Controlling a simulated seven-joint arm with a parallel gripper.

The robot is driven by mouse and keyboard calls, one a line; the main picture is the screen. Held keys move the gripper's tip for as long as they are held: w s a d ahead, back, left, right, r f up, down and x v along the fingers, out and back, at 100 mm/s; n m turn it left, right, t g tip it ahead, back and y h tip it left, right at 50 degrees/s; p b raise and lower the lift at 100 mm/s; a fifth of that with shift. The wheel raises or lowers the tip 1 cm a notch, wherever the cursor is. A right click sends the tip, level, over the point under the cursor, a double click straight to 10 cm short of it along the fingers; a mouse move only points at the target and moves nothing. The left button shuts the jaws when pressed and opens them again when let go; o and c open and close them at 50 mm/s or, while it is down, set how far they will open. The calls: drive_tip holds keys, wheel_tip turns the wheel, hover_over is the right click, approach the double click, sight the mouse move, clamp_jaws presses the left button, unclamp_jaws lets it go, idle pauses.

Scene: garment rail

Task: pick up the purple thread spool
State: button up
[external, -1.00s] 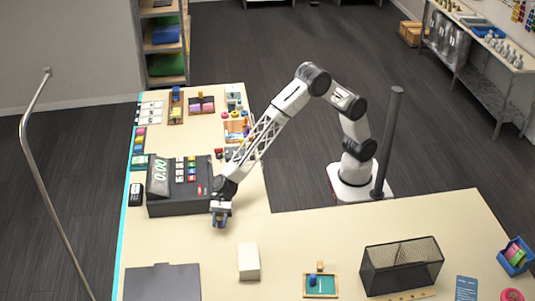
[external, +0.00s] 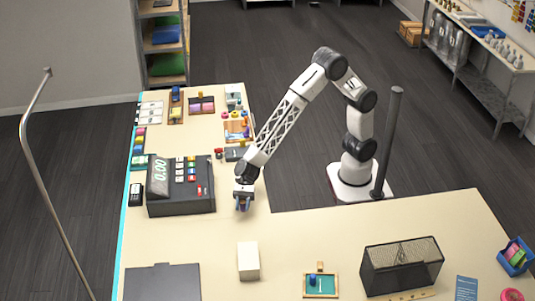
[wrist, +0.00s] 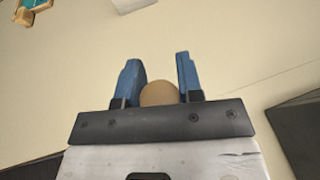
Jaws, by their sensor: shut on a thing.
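My gripper (external: 243,206) is just right of the cash register's lower right corner in the external view, over the table. In the wrist view its two blue fingers (wrist: 157,82) are shut on a round thing with a tan end, which I take to be the thread spool (wrist: 159,94). Only this tan end shows between the fingers; the purple thread is hidden or too small to make out. The spool appears held above the table, but the exact height is hard to judge.
The cash register (external: 180,190) stands left of my gripper. A white block (external: 248,261), a small teal tray (external: 320,285) and a black mesh basket (external: 401,268) are nearer the camera. A dark post (external: 388,140) rises beside my base. The table between gripper and white block is clear.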

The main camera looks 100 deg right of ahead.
drive_tip(key=shift+s+d+r, duration=0.1)
drive_tip(key=shift+s+d, duration=0.3)
drive_tip(key=shift+s, duration=0.2)
drive_tip(key=shift+s+d, duration=0.4)
drive_tip(key=shift+s, duration=0.2)
